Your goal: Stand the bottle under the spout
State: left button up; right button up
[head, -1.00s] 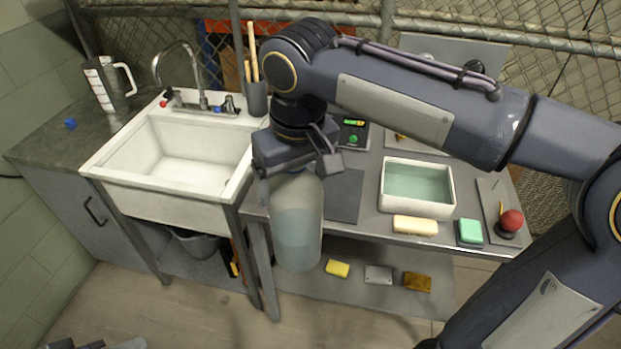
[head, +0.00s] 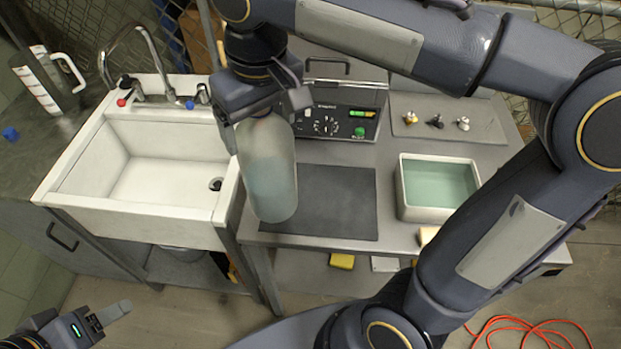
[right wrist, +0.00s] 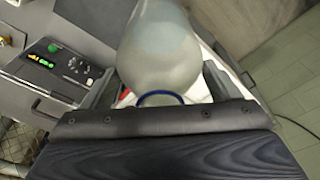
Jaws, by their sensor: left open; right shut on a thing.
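The bottle (head: 268,175) is translucent, with pale bluish liquid inside. My right gripper (head: 266,108) is shut on its upper end and holds it nearly upright, slightly tilted, in front of the sink's right rim and the dark mat. I cannot tell how far its base is above the table. In the right wrist view the bottle (right wrist: 160,50) sits between the fingers, with a blue ring near the palm. The spout (head: 140,40) is a curved metal tap over the back of the white sink (head: 140,180). My left gripper (head: 110,315) is open at the lower left, partly out of frame.
A dark mat (head: 335,205) lies bare on the metal table. A tub of greenish water (head: 405,200) stands right of it, and a control box (head: 340,122) behind. A measuring jug (head: 45,80) stands left of the sink. The sink basin is empty.

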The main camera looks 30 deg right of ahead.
jog(key=shift+w, duration=0.3)
jog(key=shift+w+d, duration=0.3)
pick_arm(q)
jog(key=shift+w+r+p, duration=0.25)
jog(key=shift+r+p, duration=0.35)
jog(key=shift+w+r+p, duration=0.2)
jog(key=shift+r+p, duration=0.35)
jog(key=shift+r, duration=0.05)
pick_arm(e)
jog(key=w+d+f, duration=0.3)
jog(key=d+f, duration=0.9)
jog(key=f, duration=0.1)
jog(key=shift+w+d, duration=0.35)
jog(key=shift+d, duration=0.05)
jog(key=shift+f, duration=0.15)
pick_arm(q)
jog(key=shift+f, duration=0.1)
pick_arm(e)
jog(key=o, duration=1.9)
